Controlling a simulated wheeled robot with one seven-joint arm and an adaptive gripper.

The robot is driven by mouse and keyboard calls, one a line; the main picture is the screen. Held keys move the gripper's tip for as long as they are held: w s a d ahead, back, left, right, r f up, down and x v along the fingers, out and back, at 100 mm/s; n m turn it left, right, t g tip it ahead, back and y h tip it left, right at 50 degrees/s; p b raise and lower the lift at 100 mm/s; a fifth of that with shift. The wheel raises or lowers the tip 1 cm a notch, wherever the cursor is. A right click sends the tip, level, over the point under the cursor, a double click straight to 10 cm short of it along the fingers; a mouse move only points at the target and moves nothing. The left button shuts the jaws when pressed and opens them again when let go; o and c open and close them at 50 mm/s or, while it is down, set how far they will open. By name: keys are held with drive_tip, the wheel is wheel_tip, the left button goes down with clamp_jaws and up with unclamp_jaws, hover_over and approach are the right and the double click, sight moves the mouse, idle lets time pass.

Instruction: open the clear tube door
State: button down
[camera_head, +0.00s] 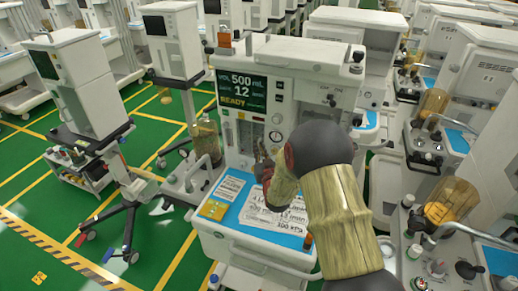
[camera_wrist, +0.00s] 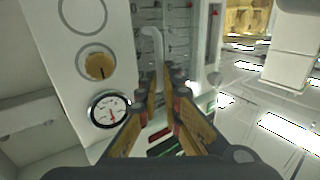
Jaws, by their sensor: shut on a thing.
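The clear tube door (camera_wrist: 176,38) is a see-through panel over the marked flow tubes on the front of the middle anaesthesia machine. Part of the tube area (camera_head: 243,135) shows in the head view beside my arm. A pale curved handle (camera_wrist: 152,36) stands out at the door's edge in the wrist view and runs down between my fingertips. My gripper (camera_wrist: 163,82) is shut on this handle, with dark fingertips on both sides. In the head view my gripper (camera_head: 262,168) is at the machine's front, partly hidden by my wrist. I cannot tell whether the door is ajar.
A round gauge (camera_wrist: 108,108) and an orange knob (camera_wrist: 99,66) sit left of my fingers. The machine's display (camera_head: 242,91) is above. A blue work surface (camera_head: 232,195) with papers lies below. A monitor cart (camera_head: 75,85) stands left; more machines crowd the right.

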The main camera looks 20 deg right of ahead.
drive_tip(key=shift+a, duration=0.1)
idle(0.3)
drive_tip(key=shift+a+m+g+h+b, duration=1.6)
drive_tip(key=shift+a+m+h, duration=0.7)
drive_tip(key=shift+a+h, duration=1.95)
drive_tip(key=w+a+m+g+h+p, duration=0.3)
drive_tip(key=w+a+m+g, duration=0.1)
drive_tip(key=w+a, duration=0.3)
drive_tip(key=shift+w+a+r+m+g, duration=0.2)
drive_tip(key=shift+a+r+m+g, duration=0.15)
drive_tip(key=shift+a, duration=0.6)
